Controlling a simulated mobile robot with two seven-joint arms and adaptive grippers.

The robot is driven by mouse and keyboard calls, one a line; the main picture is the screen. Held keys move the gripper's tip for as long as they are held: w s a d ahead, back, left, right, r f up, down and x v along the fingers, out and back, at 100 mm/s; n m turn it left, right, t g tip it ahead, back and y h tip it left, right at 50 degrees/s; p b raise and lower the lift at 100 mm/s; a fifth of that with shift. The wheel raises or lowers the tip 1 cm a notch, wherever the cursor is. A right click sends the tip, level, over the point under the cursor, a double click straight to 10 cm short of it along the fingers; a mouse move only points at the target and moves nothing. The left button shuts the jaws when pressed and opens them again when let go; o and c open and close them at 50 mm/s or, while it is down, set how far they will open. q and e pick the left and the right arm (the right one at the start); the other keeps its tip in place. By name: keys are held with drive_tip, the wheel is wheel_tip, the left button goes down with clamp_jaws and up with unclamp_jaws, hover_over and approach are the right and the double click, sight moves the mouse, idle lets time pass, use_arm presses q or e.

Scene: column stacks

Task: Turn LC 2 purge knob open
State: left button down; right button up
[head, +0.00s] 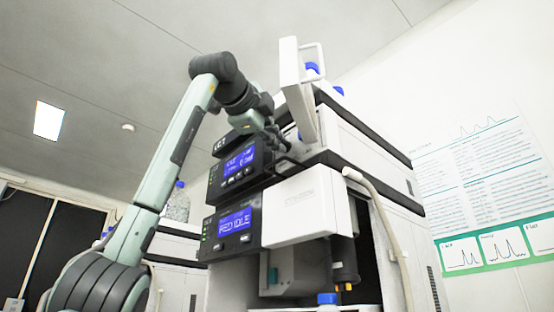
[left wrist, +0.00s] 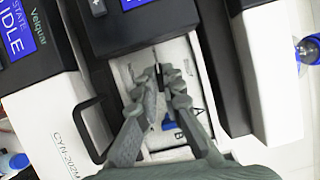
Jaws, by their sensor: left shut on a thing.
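The LC 2 unit (head: 238,162) is the upper module in the stack, with a lit blue screen and a row of buttons. My left gripper (head: 275,135) reaches into its front recess from the left. In the left wrist view, my gripper (left wrist: 161,82) has its fingers closed around the purge knob inside the pale recess. The fingers hide most of the knob, so its turn angle cannot be told. The letters A and B show on the recess wall to the right of the fingers. My right gripper is in neither view.
A white door with a handle (head: 297,88) stands open above the recess, close to my left wrist. A white panel (head: 307,205) and a blue-screened module (head: 232,224) sit below. Blue-capped bottles stand on top. A pale hose (head: 385,215) runs down the right side.

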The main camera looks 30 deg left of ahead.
use_arm(q)
drive_tip(key=c, duration=1.7)
unclamp_jaws()
drive_tip(key=s, duration=1.2)
drive_tip(key=shift+d+f, duration=0.2)
drive_tip(key=shift+d, duration=0.15)
